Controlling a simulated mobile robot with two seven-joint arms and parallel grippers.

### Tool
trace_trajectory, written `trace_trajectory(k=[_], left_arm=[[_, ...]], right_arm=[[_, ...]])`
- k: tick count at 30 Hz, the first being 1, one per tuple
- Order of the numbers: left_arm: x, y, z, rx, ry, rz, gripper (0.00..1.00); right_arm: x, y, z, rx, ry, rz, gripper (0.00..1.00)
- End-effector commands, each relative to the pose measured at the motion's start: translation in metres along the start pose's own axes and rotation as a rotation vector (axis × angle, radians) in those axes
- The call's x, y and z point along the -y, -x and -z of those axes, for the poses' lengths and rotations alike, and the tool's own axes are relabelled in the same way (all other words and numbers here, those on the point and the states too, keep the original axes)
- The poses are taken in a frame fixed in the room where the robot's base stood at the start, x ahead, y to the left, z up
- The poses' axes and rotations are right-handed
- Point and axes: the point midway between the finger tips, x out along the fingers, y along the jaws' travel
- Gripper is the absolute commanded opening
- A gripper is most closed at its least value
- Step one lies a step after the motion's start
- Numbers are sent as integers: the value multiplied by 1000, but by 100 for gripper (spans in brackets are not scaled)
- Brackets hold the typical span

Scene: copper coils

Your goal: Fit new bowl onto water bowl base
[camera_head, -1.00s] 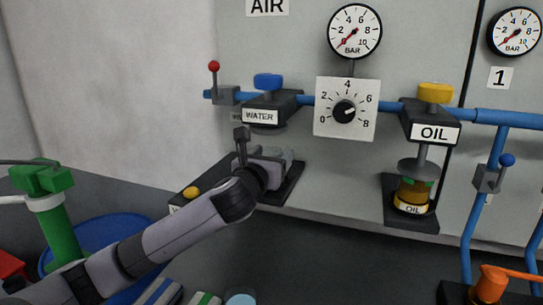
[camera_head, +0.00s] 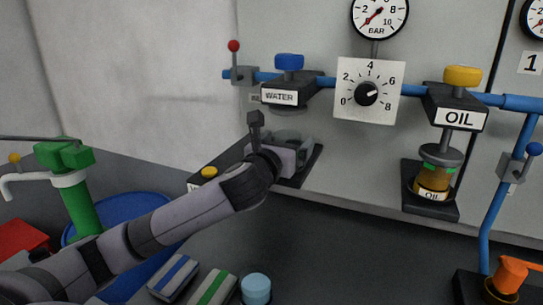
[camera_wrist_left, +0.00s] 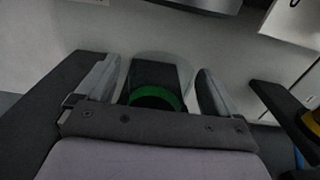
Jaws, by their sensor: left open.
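The water unit (camera_head: 291,90) has a blue knob and a WATER label and sits on the blue pipe. My left gripper (camera_head: 295,148) is below it, over a black shelf (camera_head: 312,165) on the panel. In the left wrist view the open left gripper (camera_wrist_left: 155,92) has one finger on each side of a clear bowl with a green ring (camera_wrist_left: 153,97). I cannot tell whether the fingers touch the bowl. In the head view the gripper mostly hides the bowl. My right gripper is not in view.
A dial plate (camera_head: 367,92) is between the units. A yellow button (camera_head: 209,172) is left of the gripper. A green pump (camera_head: 75,190) and blue tub (camera_head: 130,208) stand at the left.

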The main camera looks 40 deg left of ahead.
Motion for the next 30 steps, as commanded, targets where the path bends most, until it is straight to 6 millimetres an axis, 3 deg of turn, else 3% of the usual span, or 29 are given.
trace_trajectory(k=[15,21,30], left_arm=[[0,82,-4,11,0,1,95],[-1,94,-4,11,1,-1,95],[-1,96,-4,12,1,-1,95]], right_arm=[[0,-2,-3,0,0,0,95],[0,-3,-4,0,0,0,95],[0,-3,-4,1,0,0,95]])
